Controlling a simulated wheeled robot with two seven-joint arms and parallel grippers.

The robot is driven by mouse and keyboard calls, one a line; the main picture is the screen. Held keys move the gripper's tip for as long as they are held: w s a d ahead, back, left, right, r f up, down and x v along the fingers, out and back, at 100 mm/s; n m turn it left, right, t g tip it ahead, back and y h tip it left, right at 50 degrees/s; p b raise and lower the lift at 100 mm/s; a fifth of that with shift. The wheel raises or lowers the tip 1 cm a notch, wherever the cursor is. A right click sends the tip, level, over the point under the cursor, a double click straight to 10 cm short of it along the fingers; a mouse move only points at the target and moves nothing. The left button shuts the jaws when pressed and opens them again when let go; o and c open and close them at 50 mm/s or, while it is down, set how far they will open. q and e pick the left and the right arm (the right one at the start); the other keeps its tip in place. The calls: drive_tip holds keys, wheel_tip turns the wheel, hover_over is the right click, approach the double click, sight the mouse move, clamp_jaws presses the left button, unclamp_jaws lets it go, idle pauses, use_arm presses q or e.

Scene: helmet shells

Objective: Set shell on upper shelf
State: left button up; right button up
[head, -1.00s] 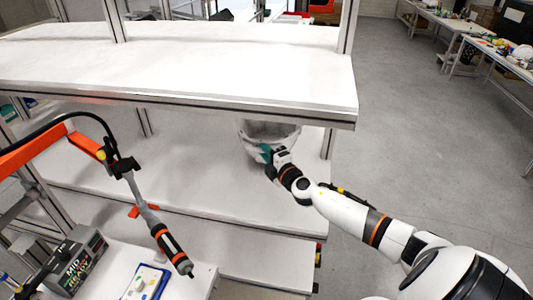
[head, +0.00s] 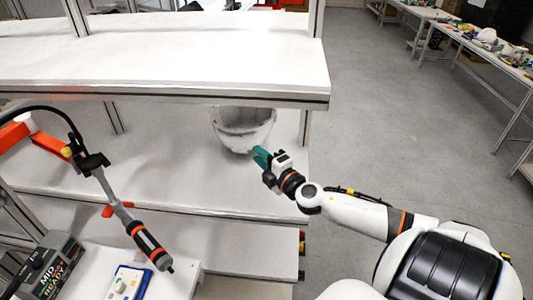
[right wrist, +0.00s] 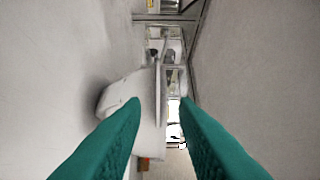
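The pale grey helmet shell (head: 242,130) stands like an open bowl on a white shelf board (head: 150,165), below the top board (head: 160,60) of the rack. The top board's front edge is just above the shell's rim. My right gripper (head: 261,157), with green fingers, is just right of the shell and nearer to me, with a small gap apparent. The shell (right wrist: 120,110) shows there behind the left finger, partly hidden. My left gripper is not in view.
A hanging power screwdriver (head: 148,242) on an orange arm is at the left. Below it are a control box (head: 48,265) and a blue-edged tray (head: 130,283). A rack post (head: 304,127) stands right of the shell. The floor to the right is clear.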

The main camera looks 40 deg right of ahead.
drive_tip(key=shift+s+a, duration=0.15)
drive_tip(key=shift+s, duration=1.1)
